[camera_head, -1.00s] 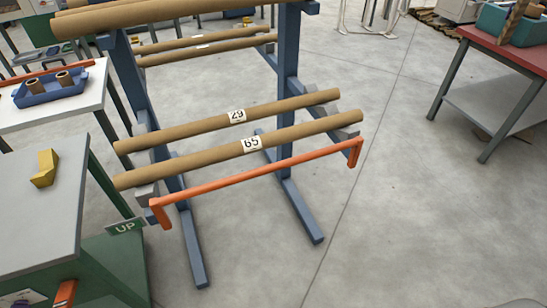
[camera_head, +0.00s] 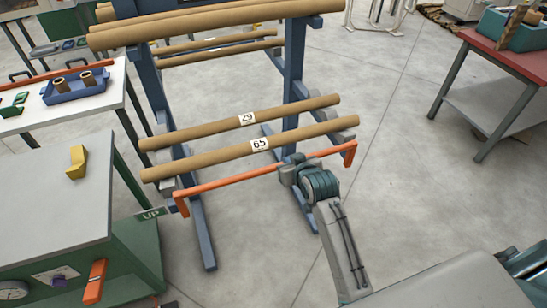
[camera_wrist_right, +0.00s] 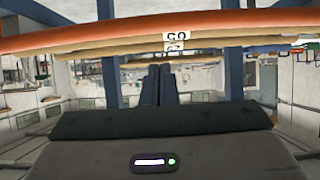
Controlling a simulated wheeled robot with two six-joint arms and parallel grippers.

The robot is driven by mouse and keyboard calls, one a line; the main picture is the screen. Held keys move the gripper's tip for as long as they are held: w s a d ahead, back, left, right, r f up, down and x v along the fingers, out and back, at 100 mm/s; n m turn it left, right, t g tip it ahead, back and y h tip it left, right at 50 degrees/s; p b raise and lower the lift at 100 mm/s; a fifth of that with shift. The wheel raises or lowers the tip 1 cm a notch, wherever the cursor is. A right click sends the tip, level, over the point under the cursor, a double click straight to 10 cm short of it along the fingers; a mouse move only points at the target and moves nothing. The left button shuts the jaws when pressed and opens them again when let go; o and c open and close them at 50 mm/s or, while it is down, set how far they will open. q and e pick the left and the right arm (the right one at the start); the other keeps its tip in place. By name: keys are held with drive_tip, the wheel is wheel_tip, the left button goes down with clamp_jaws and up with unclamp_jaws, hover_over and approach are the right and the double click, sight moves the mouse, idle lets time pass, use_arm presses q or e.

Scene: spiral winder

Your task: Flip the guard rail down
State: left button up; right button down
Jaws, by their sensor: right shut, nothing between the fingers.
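The orange guard rail (camera_head: 230,181) runs across the front of the blue rack, just in front of and a little below the tube labelled 65 (camera_head: 261,158). It has a short bent arm at each end. My right gripper (camera_head: 290,162) is at the rail, right of its middle, partly hidden by its own wrist. In the right wrist view the rail (camera_wrist_right: 100,32) crosses the top of the picture, and the closed, empty fingers (camera_wrist_right: 158,70) point forward below it. Whether they touch the rail I cannot tell. My left gripper is out of view.
The tube labelled 29 (camera_head: 247,119) lies behind tube 65. At left are a green machine with a grey top (camera_head: 50,190), a yellow block (camera_head: 76,162) and an UP sign (camera_head: 150,214). A red-topped table (camera_head: 520,65) stands right. The floor (camera_head: 420,180) between is clear.

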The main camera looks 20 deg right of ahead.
sight(280, 163)
drive_tip(key=shift+a+r, duration=0.15)
drive_tip(key=shift+r, duration=0.7)
drive_tip(key=shift+w, duration=0.1)
drive_tip(key=shift+w, duration=0.1)
drive_tip(key=w+f+p, duration=0.4)
drive_tip(key=w+f, duration=0.2)
drive_tip(key=shift+a+p, duration=0.1)
drive_tip(key=shift+p, duration=0.2)
drive_tip(key=shift+s+f, duration=0.15)
drive_tip(key=shift+s, duration=0.55)
